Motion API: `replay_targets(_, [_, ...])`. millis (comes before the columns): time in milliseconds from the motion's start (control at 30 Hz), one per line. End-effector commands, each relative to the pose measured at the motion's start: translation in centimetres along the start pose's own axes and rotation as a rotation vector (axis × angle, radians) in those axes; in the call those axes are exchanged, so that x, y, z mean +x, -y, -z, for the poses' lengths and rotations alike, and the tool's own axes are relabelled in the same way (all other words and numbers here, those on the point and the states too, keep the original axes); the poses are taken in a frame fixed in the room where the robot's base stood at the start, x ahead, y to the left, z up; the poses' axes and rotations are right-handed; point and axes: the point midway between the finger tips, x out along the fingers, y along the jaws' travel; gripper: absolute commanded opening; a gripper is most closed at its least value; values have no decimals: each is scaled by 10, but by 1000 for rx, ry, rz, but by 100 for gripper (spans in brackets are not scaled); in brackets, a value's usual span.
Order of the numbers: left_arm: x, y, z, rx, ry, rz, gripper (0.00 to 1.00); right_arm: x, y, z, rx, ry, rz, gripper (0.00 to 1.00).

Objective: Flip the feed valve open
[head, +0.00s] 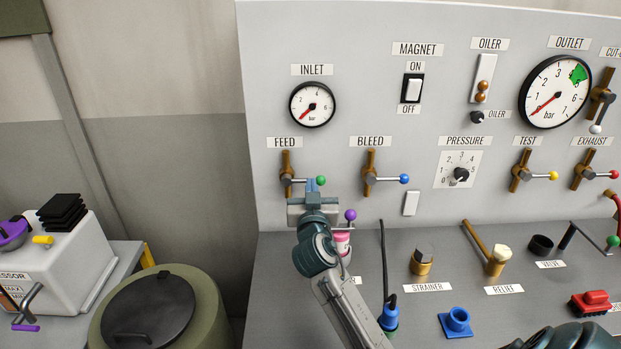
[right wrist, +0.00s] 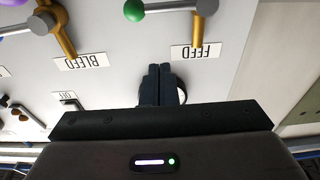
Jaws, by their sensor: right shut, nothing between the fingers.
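The feed valve (head: 286,173) is a brass body under the FEED label, with a grey lever pointing right to a green ball (head: 321,180). My right gripper (head: 312,184) is shut and empty, its fingertips beside the green ball and just under the lever's line. In the right wrist view, which is upside down, the shut fingers (right wrist: 162,72) point at the panel near the green ball (right wrist: 134,10) and the feed valve's brass body (right wrist: 198,30). I cannot tell whether they touch the lever. My left gripper is not in view.
The bleed valve (head: 370,172) with a blue ball sits to the right on the same panel. The inlet gauge (head: 312,104) is above. A drum (head: 165,310) stands at the lower left.

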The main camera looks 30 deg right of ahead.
Motion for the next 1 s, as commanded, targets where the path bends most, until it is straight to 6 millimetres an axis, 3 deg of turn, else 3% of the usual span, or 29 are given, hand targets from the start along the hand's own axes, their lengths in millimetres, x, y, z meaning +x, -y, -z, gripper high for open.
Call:
replay_targets(100, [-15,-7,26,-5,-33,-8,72,23,0,6,-4,-2,-1,0])
replay_targets(200, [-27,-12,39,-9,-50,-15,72,45,-1,8,-3,-1,-2,0])
replay_targets(433, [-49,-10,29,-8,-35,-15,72,93,-1,6,-2,1,-1,0])
replay_targets(500, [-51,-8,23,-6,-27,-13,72,84,0,-12,-3,6,-1,0])
replay_targets(600, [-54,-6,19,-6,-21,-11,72,79,0,-24,-2,3,0,0])
replay_targets(1000, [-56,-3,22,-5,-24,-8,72,74,0,-38,1,0,0,0])
